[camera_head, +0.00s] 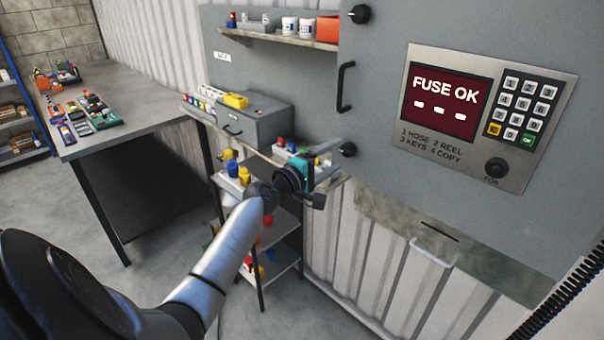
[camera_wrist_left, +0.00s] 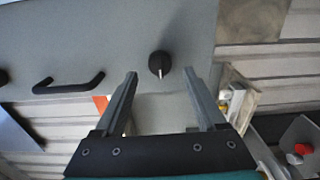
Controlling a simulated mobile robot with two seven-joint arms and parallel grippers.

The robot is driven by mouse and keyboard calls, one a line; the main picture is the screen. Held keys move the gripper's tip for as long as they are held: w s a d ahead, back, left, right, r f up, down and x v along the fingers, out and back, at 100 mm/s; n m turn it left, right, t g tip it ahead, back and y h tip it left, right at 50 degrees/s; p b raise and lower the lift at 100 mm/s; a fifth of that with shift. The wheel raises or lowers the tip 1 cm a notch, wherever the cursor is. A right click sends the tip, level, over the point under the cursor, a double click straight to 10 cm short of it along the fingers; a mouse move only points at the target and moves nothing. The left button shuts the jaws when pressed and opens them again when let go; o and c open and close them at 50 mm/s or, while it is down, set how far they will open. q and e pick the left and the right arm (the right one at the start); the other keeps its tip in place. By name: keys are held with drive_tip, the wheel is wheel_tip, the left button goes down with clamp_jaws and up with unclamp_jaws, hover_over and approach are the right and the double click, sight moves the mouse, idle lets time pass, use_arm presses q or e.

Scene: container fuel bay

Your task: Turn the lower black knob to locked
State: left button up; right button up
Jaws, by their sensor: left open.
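The lower black knob (camera_head: 348,149) sits on the grey cabinet door, near its lower left edge. In the left wrist view the knob (camera_wrist_left: 160,64) shows a white mark pointing down in the picture. My left gripper (camera_head: 338,157) is just left of and below the knob in the head view. In the left wrist view its two fingers (camera_wrist_left: 159,74) are apart and empty, with the knob showing just beyond and between their tips. Whether a finger touches it I cannot tell. My right gripper is not in view.
An upper black knob (camera_head: 359,13) and a black door handle (camera_head: 345,87) are on the same door. A keypad panel (camera_head: 487,118) reading "FUSE OK" is to the right. A grey box (camera_head: 240,120) and a shelf unit (camera_head: 280,225) with coloured items stand left of the door.

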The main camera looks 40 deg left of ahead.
use_arm(q)
drive_tip(key=s+b, duration=0.1)
drive_tip(key=s, duration=1.1)
drive_tip(key=shift+a, duration=0.45)
wheel_tip(320, 180, down, 22)
drive_tip(key=s+m+g+y+b, duration=0.1)
drive_tip(key=s+g+y+b, duration=0.1)
drive_tip(key=g+b, duration=0.2)
drive_tip(key=s+d+f+m+g+b, duration=0.2)
drive_tip(key=s+d+f+m+g, duration=0.15)
drive_tip(key=f, duration=0.85)
drive_tip(key=s+d+f+m+g+b, duration=0.2)
drive_tip(key=s+f, duration=0.3)
drive_tip(key=f, duration=0.7)
drive_tip(key=s+d+f+m+g+b, duration=0.2)
drive_tip(key=s+d+f+m, duration=0.2)
drive_tip(key=s+f, duration=0.4)
drive_tip(key=s+d+f+m+g+b, duration=0.3)
drive_tip(key=s+f, duration=0.5)
drive_tip(key=s, duration=0.3)
drive_tip(key=s+d+f+m+g+b, duration=0.2)
drive_tip(key=s+d+f+m, duration=0.4)
drive_tip(key=s+f, duration=0.2)
drive_tip(key=s, duration=0.2)
drive_tip(key=shift+s+d+f+b, duration=0.35)
drive_tip(key=shift+d+f, duration=0.05)
drive_tip(key=shift+g, duration=0.25)
